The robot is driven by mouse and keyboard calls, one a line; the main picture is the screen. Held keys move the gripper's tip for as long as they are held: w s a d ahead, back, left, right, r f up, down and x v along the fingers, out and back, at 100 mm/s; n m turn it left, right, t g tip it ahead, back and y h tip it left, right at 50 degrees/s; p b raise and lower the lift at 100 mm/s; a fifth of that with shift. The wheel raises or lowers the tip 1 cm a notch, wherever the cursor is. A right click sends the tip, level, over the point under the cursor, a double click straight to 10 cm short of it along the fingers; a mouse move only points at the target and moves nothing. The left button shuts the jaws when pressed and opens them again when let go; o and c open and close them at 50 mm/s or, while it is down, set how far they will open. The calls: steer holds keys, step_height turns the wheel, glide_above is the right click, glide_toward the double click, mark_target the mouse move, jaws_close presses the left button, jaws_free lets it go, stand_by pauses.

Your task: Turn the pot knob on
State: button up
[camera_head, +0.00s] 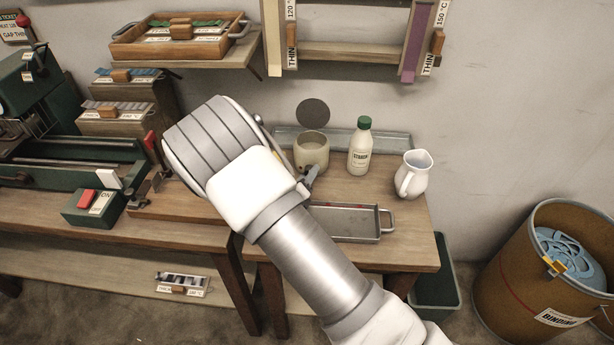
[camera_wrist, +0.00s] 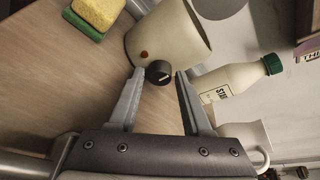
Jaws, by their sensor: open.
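The cream pot (camera_head: 311,153) stands on the right-hand wooden bench, with a round dark lid or disc (camera_head: 313,113) behind it. In the wrist view the pot (camera_wrist: 170,32) appears tilted, with a small red dot on its side. Its black knob (camera_wrist: 158,72) has a pale pointer mark. My gripper (camera_wrist: 160,75) is open, one fingertip on each side of the knob in the picture. I cannot tell whether either finger touches it. In the head view my arm hides most of my gripper, near the pot's front.
A green-capped starch bottle (camera_head: 360,147) and a white pitcher (camera_head: 413,174) stand right of the pot. A metal tray (camera_head: 345,222) lies in front. A yellow-green sponge (camera_wrist: 97,13) lies near the pot. A green machine (camera_head: 75,165) is at left, a bin (camera_head: 540,275) at right.

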jaws_close()
